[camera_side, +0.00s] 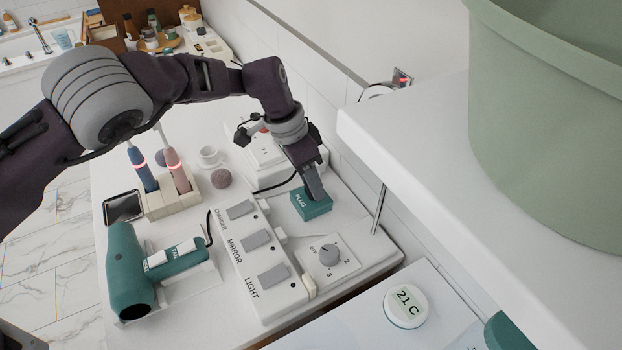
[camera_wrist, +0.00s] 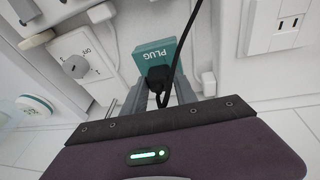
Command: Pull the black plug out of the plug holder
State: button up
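The teal plug holder (camera_side: 311,206), marked PLUG, sits on the white counter by the back wall. It also shows in the wrist view (camera_wrist: 153,52). The black plug (camera_wrist: 159,76) is at the holder, with its black cord rising from it. My gripper (camera_side: 317,194) points down over the holder; its fingers hide the plug in the side view. In the wrist view my gripper (camera_wrist: 160,92) has one grey finger on each side of the plug. The fingers look apart, and I see no clear grip on the plug.
A switch panel (camera_side: 257,254) and a rotary dial (camera_side: 329,255) are close to the holder. A white wall socket (camera_wrist: 277,24) is beyond it. A white shelf (camera_side: 430,170) overhangs on the right.

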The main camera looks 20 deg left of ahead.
grip_shut()
jog(key=shift+r, duration=1.8)
jog(key=shift+r, duration=0.35)
jog(key=shift+r, duration=2.9)
